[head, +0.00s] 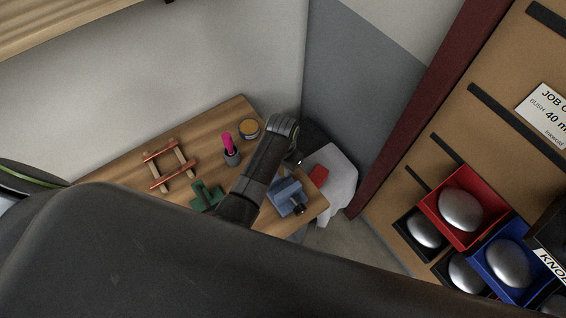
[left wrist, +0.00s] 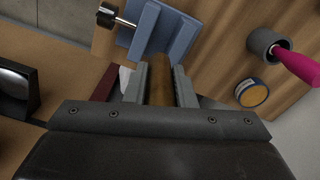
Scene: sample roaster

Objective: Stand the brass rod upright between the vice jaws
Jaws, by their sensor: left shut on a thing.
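The blue vice (head: 287,195) stands near the right end of the wooden bench, with a dark-knobbed screw. It also shows at the top of the left wrist view (left wrist: 160,32). My left gripper (left wrist: 159,75) is shut on the brass rod (left wrist: 160,88), which lies lengthwise between the two grey fingers. In the left wrist view the rod's far end appears close to the vice's near edge; I cannot tell whether they touch. In the head view my left forearm hangs over the bench just beside the vice, and the rod cannot be made out there. My right gripper is not in view.
On the bench (head: 118,173) are a red-and-wood rack (head: 168,153), a green fixture (head: 205,194), a grey cup (head: 232,158) with a pink-handled tool and a yellow-lidded tin (head: 249,127). A white cloth (head: 343,172) hangs at right. Bins with silver knobs (head: 460,210) stand far right.

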